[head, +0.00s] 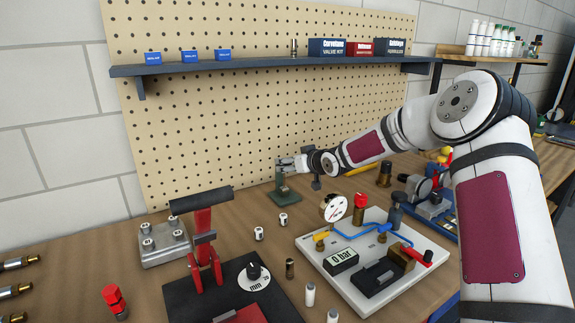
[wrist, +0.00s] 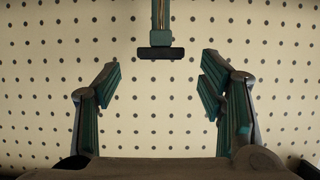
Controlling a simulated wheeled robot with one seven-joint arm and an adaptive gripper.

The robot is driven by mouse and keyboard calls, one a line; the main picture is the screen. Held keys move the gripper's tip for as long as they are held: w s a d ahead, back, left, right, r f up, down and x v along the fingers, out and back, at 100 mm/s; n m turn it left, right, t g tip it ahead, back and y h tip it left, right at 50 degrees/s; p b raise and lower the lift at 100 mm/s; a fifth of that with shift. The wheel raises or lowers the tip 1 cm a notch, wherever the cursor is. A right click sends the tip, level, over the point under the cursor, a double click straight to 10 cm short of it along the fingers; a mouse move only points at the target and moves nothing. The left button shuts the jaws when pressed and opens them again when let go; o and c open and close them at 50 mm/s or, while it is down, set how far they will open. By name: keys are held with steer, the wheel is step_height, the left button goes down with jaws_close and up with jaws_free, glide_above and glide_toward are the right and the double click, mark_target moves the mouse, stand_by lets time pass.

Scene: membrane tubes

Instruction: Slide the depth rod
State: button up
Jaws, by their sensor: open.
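A teal fixture (wrist: 160,39) hangs into the top middle of the wrist view. A thin light strip (wrist: 161,12), perhaps the depth rod, runs down its centre, and a dark crossbar (wrist: 160,53) sits at its lower end. My gripper (wrist: 160,70) is open, with one finger on each side of the crossbar and a clear gap to both; nothing is between the pads. In the head view my gripper (head: 287,162) is small, at the back of the bench near the pegboard, next to a grey-green stand (head: 284,194). I cannot tell the rod apart there.
A perforated board (head: 220,130) stands behind, with a shelf (head: 270,64) above. A white panel (head: 340,287) with a gauge and valves is in front, right of a red-handled press (head: 203,240). Small white cylinders (head: 283,219) stand nearby. Bare bench lies between them.

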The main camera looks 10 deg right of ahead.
steer(key=shift+x, duration=1.55)
